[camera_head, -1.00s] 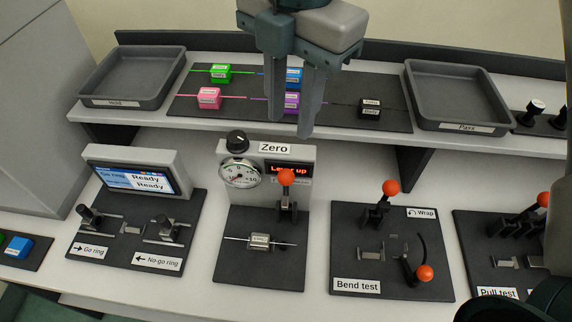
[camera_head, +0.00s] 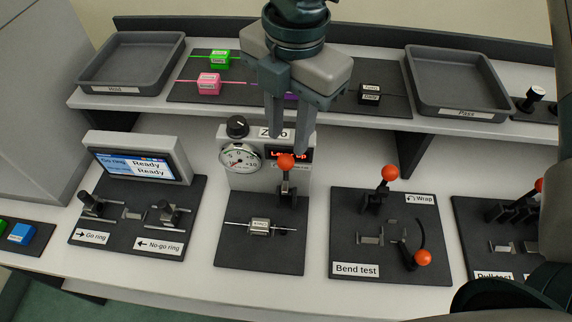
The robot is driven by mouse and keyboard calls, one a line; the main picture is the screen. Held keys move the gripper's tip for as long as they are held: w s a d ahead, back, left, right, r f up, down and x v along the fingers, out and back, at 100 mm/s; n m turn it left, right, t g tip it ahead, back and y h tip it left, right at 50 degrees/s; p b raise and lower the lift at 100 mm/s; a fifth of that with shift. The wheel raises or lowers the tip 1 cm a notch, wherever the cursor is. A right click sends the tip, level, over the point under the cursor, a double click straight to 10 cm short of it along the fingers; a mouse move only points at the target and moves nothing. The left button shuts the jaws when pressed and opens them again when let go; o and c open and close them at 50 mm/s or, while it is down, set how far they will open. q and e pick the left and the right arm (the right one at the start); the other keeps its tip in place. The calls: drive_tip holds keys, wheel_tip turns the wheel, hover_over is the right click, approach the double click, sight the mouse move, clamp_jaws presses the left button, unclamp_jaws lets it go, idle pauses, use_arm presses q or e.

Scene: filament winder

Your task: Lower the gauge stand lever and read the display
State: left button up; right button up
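The gauge stand (camera_head: 240,180) stands at the middle of the bench, with a round dial (camera_head: 240,158) and a "Zero" knob (camera_head: 237,126). Its lever (camera_head: 286,162) has an orange ball and stands upright. The red display (camera_head: 300,154) is partly covered by the ball and my gripper; earlier it read "Lever up". A small tagged sample (camera_head: 259,227) on a thin rod lies across the stand's base. My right gripper (camera_head: 289,150) points down from the top, fingers apart and empty, in line with the display and just above the ball in the picture. Whether it touches is unclear. My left gripper is out of view.
A go/no-go ring station (camera_head: 140,155) is at left, a bend test (camera_head: 345,240) with orange-ball levers at right. Behind, a shelf holds a Hold tray (camera_head: 130,75), a Pass tray (camera_head: 455,85) and tagged samples, including pink (camera_head: 209,84) and black (camera_head: 370,94).

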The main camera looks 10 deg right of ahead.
sight(286, 159)
wheel_tip(286, 159, down, 10)
drive_tip(key=shift+w+a+f, duration=0.15)
drive_tip(key=shift+f, duration=0.1)
drive_tip(key=shift+c, duration=0.6)
clamp_jaws()
